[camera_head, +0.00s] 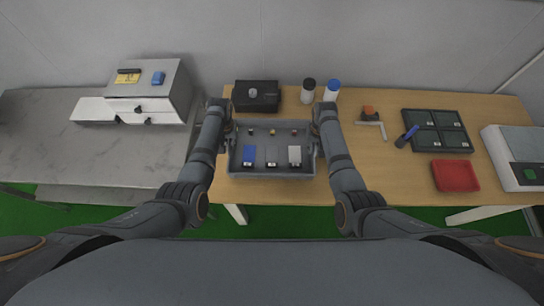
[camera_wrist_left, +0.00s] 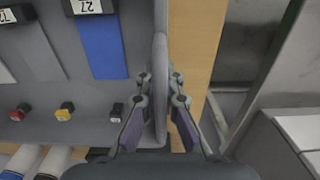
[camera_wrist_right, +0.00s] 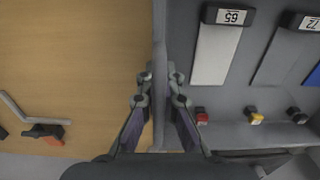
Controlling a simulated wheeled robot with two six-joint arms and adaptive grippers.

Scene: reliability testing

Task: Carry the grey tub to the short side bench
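The grey tub (camera_head: 272,176) sits on the wooden bench (camera_head: 385,180) in front of me. In it are a blue, a dark grey and a pale block with numbered black ends, and small red, yellow and black knobs. My left gripper (camera_wrist_left: 161,85) has its fingers on both faces of the tub's left side, at a rounded grip. My right gripper (camera_wrist_right: 161,85) likewise has its fingers on both faces of the right side. A grey stone-topped side bench (camera_head: 60,150) stands at the left.
The side bench carries a white drawer cabinet (camera_head: 150,95) at its back; its front is clear.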

